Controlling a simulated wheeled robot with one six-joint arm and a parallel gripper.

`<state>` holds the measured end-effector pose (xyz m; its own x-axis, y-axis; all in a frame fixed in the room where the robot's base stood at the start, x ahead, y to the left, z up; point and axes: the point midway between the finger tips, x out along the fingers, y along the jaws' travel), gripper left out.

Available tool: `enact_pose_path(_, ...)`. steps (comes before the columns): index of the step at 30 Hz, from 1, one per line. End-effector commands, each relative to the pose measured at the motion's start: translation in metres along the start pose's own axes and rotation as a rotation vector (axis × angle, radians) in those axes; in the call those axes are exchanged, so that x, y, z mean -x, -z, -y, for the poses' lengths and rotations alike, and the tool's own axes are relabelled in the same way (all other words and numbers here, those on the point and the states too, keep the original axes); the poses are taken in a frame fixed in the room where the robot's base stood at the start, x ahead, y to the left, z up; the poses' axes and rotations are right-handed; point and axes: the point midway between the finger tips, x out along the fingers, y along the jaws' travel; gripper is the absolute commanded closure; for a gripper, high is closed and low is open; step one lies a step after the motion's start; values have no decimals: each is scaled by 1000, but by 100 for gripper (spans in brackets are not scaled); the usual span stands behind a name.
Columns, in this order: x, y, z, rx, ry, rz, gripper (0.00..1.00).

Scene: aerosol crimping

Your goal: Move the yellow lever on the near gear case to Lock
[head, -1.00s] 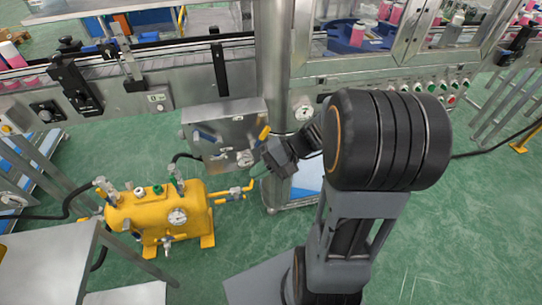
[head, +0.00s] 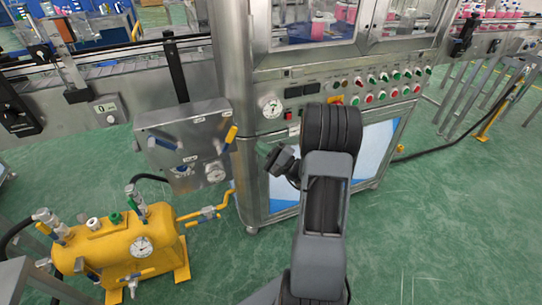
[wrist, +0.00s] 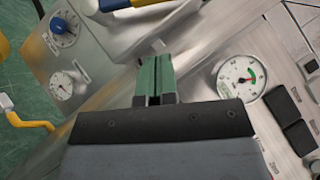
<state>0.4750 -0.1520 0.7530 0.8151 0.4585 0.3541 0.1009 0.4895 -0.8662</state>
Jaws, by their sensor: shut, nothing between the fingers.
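The near gear case (head: 180,128) is a grey metal box on the machine's front, left of centre in the head view. Its yellow lever (head: 230,136) sticks up and rightward at the case's right edge; the small labels are unreadable. My gripper (head: 268,154) is to the right of the lever and apart from it. In the wrist view my gripper's green fingertips (wrist: 155,72) are together and empty. The case's face with its dials (wrist: 62,40) is at upper left there, and a yellow lever end (wrist: 145,2) is cut off by the top edge.
A pressure gauge (head: 270,106) and a row of buttons (head: 372,84) are on the machine panel beside my arm. A yellow tank (head: 130,255) with pipes stands at lower left. Green floor (head: 440,220) is clear at right.

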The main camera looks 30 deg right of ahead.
Motion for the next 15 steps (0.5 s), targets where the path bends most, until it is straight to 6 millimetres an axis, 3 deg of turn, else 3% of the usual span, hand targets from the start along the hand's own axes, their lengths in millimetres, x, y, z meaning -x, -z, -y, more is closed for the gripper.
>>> enact_pose_path(6,-38,-4,0,-1,-1,5,100)
enact_pose_path(15,-58,-26,0,-1,-1,3,100)
